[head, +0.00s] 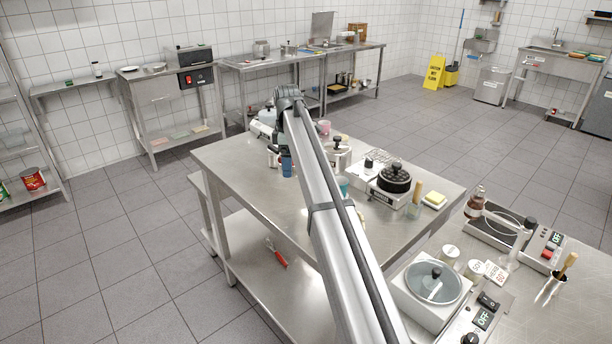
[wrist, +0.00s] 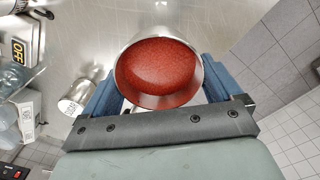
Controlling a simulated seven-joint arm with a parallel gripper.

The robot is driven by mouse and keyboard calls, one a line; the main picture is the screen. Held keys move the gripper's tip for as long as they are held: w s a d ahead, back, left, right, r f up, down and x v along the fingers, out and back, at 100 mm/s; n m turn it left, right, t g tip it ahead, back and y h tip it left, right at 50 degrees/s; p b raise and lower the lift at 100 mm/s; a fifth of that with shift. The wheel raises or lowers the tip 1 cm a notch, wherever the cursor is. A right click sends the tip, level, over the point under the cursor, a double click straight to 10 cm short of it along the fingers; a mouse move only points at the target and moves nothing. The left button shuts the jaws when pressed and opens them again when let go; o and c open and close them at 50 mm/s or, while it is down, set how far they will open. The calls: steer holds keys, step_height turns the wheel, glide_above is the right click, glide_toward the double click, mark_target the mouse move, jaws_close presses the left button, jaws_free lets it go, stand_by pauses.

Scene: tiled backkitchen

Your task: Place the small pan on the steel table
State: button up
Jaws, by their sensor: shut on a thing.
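In the wrist view, the small pan (wrist: 158,72), a round steel vessel with a speckled red surface inside its rim, sits between the blue fingers of my gripper (wrist: 160,92). The gripper is shut on it. The steel table (wrist: 90,35) shows beneath and beyond the pan; I cannot tell whether the pan touches it. In the head view, my arm reaches over the steel table (head: 235,165), and its end is above the table's far left part.
The table's near left part is clear.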

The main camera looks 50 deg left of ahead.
mark_target(290, 196)
steer(key=shift+f, duration=4.8)
steer(key=o, duration=0.9)
steer(key=shift+f, duration=0.1)
steer(key=shift+o, duration=0.2)
step_height(290, 196, up, 12)
steer(key=shift+r, duration=0.15)
